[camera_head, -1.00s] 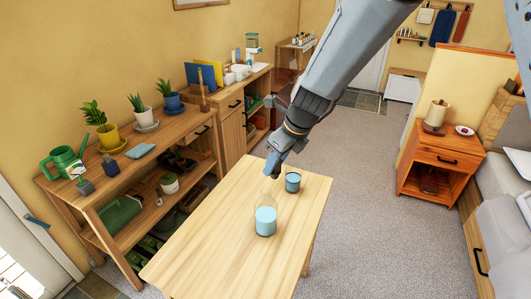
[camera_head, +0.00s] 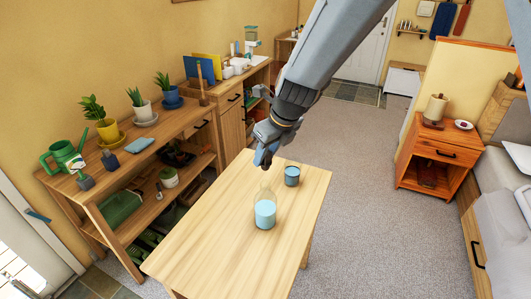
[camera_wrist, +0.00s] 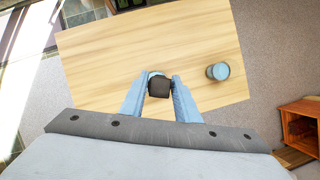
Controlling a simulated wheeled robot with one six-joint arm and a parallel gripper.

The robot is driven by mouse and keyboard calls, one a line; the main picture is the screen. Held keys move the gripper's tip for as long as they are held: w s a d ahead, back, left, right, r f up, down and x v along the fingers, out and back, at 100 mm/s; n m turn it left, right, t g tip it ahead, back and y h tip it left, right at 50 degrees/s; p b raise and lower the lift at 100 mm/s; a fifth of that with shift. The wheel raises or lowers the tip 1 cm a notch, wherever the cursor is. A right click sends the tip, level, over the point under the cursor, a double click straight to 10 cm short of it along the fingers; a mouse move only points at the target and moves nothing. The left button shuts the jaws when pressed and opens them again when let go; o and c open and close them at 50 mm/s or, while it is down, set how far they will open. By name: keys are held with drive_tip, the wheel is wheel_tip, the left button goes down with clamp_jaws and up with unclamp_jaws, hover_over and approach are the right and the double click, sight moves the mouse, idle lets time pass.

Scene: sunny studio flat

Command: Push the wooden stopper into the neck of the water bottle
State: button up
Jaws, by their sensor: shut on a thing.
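The water bottle (camera_head: 265,212) stands upright on the wooden table (camera_head: 208,240); it is clear, with pale blue water in its lower part. My gripper (camera_head: 264,163) is just above its neck. In the wrist view my gripper (camera_wrist: 159,92) is shut on a dark, blocky piece, the stopper (camera_wrist: 159,88). The stopper covers most of the bottle, and only a pale bluish edge of the bottle (camera_wrist: 155,74) shows behind it. I cannot tell whether the stopper touches the neck.
The near tabletop is clear. A shelf bench with plants (camera_head: 160,150) is at left, an orange nightstand (camera_head: 440,158) at right.

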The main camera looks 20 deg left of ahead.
drive_tip(key=shift+f+b, duration=0.9)
drive_tip(key=shift+f, duration=1.6)
drive_tip(key=shift+f+p, duration=0.15)
drive_tip(key=shift+p, duration=0.6)
drive_tip(key=shift+f, duration=1.4)
idle(2.3)
drive_tip(key=shift+s+d+f+p, duration=0.1)
drive_tip(key=shift+f+p, duration=0.2)
drive_tip(key=shift+p, duration=0.05)
idle(0.6)
